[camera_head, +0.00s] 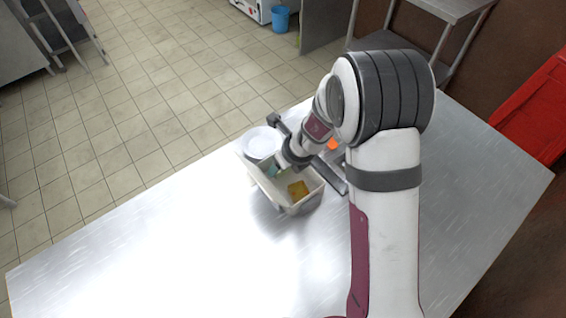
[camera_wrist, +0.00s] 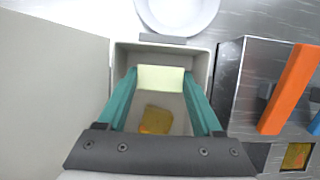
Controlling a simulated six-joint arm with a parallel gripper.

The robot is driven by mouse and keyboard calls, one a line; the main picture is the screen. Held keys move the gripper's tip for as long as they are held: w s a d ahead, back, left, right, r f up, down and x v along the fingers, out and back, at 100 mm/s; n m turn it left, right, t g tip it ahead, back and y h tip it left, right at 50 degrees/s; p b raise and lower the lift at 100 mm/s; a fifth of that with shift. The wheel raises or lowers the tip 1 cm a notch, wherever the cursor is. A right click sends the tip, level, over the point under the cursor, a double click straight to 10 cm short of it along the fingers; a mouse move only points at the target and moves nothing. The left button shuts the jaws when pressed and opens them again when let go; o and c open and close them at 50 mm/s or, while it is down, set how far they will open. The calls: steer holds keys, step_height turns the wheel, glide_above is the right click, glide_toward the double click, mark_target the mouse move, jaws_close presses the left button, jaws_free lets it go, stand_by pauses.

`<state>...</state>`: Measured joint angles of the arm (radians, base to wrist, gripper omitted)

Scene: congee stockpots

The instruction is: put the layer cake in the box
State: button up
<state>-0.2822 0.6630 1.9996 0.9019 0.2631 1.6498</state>
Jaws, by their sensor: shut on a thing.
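The light grey box (camera_wrist: 207,62) stands open on the steel table, with its lid (camera_wrist: 55,90) folded out to the left in the wrist view. The box also shows in the head view (camera_head: 305,206). My gripper (camera_wrist: 160,80) points down at the box opening, its teal fingers shut on a pale yellow block (camera_wrist: 160,78), which seems to be the layer cake. The block appears within the box outline; its exact height is unclear. An amber-brown piece (camera_wrist: 156,120) lies on the box floor, and shows in the head view (camera_head: 298,190). The held block is hardly visible there.
A white plate (camera_head: 261,142) lies beyond the box. To the right in the wrist view is a steel divided tray (camera_wrist: 240,85) holding an orange bar (camera_wrist: 290,88) and another amber piece (camera_wrist: 296,156). The table (camera_head: 180,250) is clear at the left front.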

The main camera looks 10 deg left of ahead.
steer(key=shift+f, duration=0.15)
steer(key=o, duration=1.4)
steer(key=shift+c, duration=1.2)
steer(key=shift+v, duration=2.5)
